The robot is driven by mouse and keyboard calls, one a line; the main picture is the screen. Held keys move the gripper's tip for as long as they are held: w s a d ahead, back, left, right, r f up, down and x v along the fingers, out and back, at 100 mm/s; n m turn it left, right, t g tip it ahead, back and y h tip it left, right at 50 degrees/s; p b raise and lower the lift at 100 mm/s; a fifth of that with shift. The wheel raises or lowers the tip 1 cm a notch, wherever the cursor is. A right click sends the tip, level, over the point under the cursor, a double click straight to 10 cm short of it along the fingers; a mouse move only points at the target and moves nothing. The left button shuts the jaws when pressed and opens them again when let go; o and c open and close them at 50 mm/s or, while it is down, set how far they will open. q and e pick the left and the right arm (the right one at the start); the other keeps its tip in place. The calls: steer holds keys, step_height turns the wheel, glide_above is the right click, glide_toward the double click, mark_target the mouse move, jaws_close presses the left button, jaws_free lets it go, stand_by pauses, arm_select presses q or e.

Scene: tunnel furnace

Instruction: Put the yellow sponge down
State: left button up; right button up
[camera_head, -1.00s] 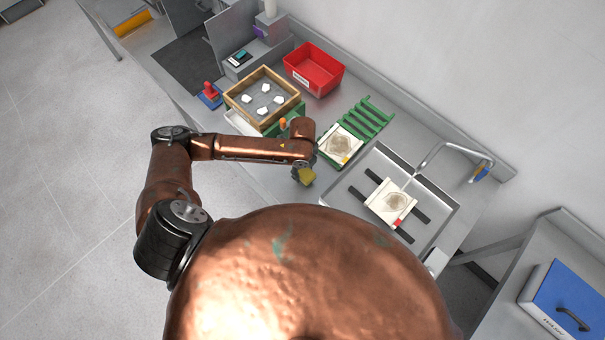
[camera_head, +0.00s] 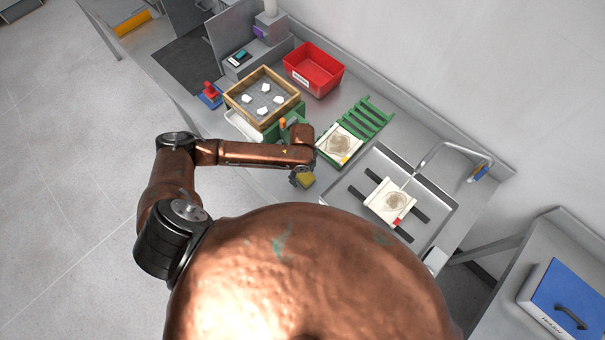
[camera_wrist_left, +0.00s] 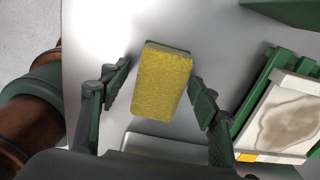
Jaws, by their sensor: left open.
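The yellow sponge (camera_head: 307,181) has a dark green backing along one edge. It is at the near side of the grey bench, left of the sink. In the left wrist view the sponge (camera_wrist_left: 161,82) lies between the two fingers of my left gripper (camera_wrist_left: 160,95). The fingers are open, with a clear gap at the sponge's left side and a narrow one at its right. In the head view my left gripper (camera_head: 300,179) is right at the sponge and partly covers it. My right gripper is not in view.
A green rack (camera_head: 371,113) holds a stained white tile (camera_head: 340,144). Another tile (camera_head: 389,202) lies over the sink (camera_head: 436,222) on dark bars. A wooden-framed tray (camera_head: 238,106) with white pieces and a red bin (camera_head: 314,70) stand farther back. A tap (camera_head: 453,148) rises behind the sink.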

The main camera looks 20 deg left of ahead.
mark_target(302, 174)
arm_select(q)
step_height(302, 174, up, 12)
steer(key=shift+r+b, duration=0.15)
steer(key=shift+b, duration=0.15)
stand_by(0.3)
stand_by(0.5)
